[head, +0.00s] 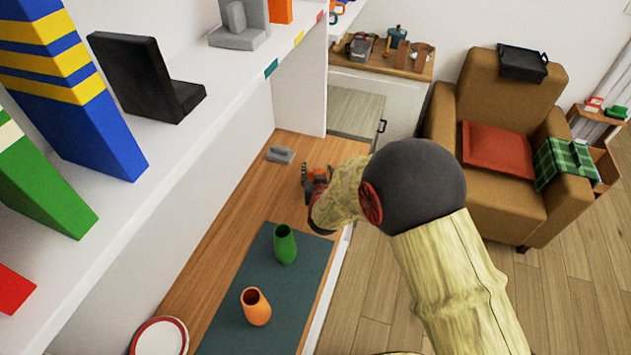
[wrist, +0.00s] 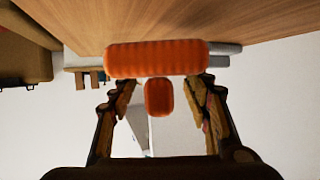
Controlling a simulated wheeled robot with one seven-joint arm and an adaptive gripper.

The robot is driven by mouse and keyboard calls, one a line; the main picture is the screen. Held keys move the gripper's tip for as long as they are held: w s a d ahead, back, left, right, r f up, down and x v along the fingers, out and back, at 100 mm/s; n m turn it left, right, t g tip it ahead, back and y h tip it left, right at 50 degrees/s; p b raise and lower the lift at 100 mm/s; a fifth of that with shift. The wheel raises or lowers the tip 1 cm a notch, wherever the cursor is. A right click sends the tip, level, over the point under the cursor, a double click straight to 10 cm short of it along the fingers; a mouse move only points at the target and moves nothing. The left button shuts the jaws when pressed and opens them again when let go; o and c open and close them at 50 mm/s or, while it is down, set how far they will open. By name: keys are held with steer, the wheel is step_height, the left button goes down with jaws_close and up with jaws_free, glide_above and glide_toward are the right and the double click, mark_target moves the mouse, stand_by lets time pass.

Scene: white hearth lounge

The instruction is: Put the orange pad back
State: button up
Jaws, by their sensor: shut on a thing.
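The orange pad (wrist: 155,58) shows in the wrist view as a wide ribbed orange bar with a smaller rounded orange grip (wrist: 159,97) below it. My gripper (wrist: 162,92) is shut on the pad, with the grip between its fingers. In the head view my gripper (head: 317,180) is over the wooden counter, near its front edge. Only a little of the orange pad (head: 319,172) shows there, at the fingers. A grey pad with a raised handle (head: 280,155) lies on the counter, left of and beyond my gripper. I cannot tell whether the orange pad touches the counter.
A green vase (head: 285,246) and an orange vase (head: 256,308) stand on a dark mat (head: 302,285). A plate (head: 160,337) is at the counter's near end. A white shelf (head: 185,135) with bookends and coloured edge tags overhangs at left. An armchair (head: 478,110) stands right.

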steer(key=shift+w+a+f, duration=0.1)
steer(key=shift+a+f, duration=0.1)
steer(key=shift+f, duration=0.05)
step_height(320, 180, down, 4)
steer(key=shift+w+a+r+b, duration=0.1)
steer(key=shift+a+r+b, duration=0.1)
steer(key=shift+b, duration=0.85)
steer(key=shift+r, duration=0.1)
steer(key=o, duration=1)
